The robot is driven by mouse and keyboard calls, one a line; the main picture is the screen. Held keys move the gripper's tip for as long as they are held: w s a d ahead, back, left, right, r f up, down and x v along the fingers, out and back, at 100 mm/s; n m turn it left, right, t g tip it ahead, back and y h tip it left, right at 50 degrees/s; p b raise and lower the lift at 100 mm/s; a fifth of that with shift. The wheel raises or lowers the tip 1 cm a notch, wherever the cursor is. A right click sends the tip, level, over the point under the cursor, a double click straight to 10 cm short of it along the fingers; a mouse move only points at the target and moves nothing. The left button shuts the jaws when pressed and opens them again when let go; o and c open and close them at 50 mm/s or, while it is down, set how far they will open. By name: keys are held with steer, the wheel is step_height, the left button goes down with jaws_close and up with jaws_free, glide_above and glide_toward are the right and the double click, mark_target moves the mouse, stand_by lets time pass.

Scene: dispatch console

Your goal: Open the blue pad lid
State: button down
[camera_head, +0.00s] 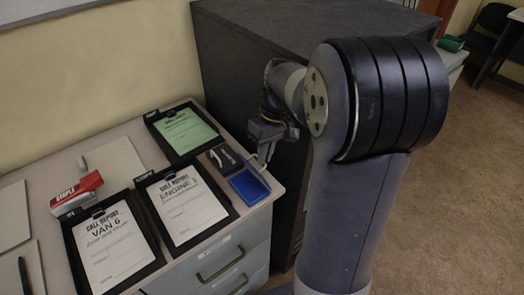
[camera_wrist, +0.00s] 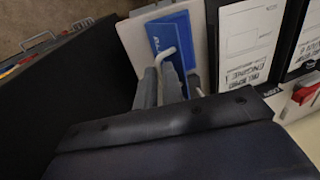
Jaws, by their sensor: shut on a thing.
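The blue pad (camera_head: 249,186) lies near the right front corner of the desk top. Its blue lid looks flat and shut. In the wrist view the blue lid (camera_wrist: 170,36) shows white lettering, and its lower part is hidden by my fingers. My gripper (camera_head: 266,152) is just behind the pad, beside the dark cabinet. In the wrist view my gripper (camera_wrist: 160,88) is shut on a thin pale bent rod (camera_wrist: 164,56), whose bent end lies over the blue lid. I cannot tell whether the rod touches the lid.
A dark stapler-like item (camera_head: 224,157) lies beside the pad. A tall dark cabinet (camera_head: 225,75) stands close behind my gripper. Drawers (camera_head: 232,262) are below the desk top.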

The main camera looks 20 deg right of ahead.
steer(key=c, duration=1.6)
jaws_free()
steer(key=v, duration=0.3)
steer(key=a+v, duration=0.1)
steer(key=v, duration=0.2)
steer(key=a+v, duration=0.1)
steer(key=v, duration=0.2)
steer(key=shift+s+d+r, duration=0.1)
steer(key=shift+s+r, duration=0.2)
steer(key=shift+r, duration=0.3)
